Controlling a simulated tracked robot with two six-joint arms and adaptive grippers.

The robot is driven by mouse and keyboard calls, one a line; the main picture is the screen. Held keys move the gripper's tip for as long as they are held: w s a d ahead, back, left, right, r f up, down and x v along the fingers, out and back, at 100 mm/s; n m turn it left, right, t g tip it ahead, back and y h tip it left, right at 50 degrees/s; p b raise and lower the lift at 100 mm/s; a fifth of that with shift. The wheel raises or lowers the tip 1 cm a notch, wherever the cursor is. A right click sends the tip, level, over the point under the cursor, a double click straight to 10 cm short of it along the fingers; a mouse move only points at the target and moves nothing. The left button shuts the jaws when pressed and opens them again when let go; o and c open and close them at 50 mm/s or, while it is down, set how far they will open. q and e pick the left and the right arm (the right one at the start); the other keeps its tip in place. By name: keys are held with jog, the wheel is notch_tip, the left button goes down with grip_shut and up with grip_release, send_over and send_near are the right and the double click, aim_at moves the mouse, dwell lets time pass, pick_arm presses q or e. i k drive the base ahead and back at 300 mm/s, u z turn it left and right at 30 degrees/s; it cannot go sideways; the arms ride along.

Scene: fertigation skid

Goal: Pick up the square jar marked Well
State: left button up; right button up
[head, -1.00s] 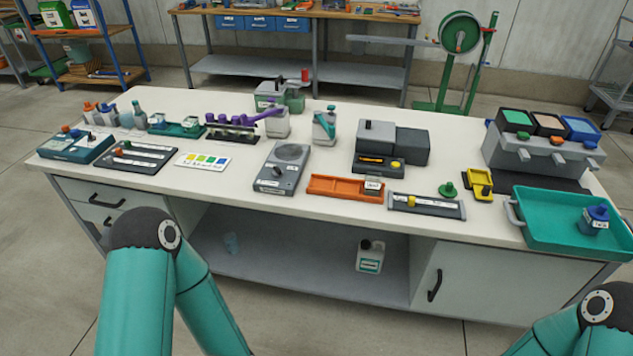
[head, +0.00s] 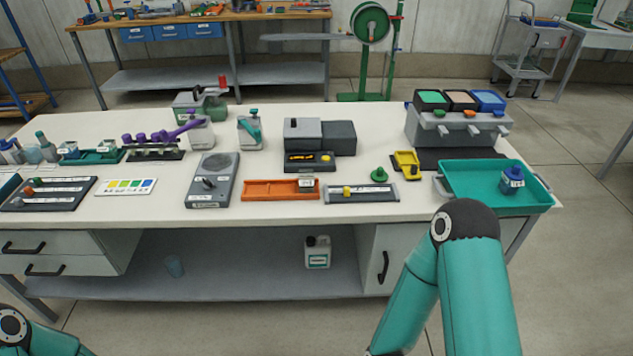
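No label reading "Well" is legible in the head view. A small clear square jar with a pale label (head: 306,184) stands at the right part of the orange tray (head: 262,189). A blue-capped, labelled jar (head: 512,180) stands in the teal tray (head: 468,202) at the right end of the bench. Two pale square bottles stand near the back, one with a purple piece on top (head: 201,134) and one with a teal piece (head: 250,132). Both my grippers are outside the picture; only arm links show, at the lower left and lower right.
The white bench (head: 385,212) also carries a grey scale (head: 213,178), a dark meter (head: 309,161), a grey slotted tray (head: 361,194) and a dispenser with three coloured bins (head: 458,125). A white jug (head: 317,253) stands on the lower shelf.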

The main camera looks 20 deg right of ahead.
aim_at(306, 177)
jog(key=u, duration=0.35)
jog(key=i, duration=0.9)
jog(key=z, duration=0.2)
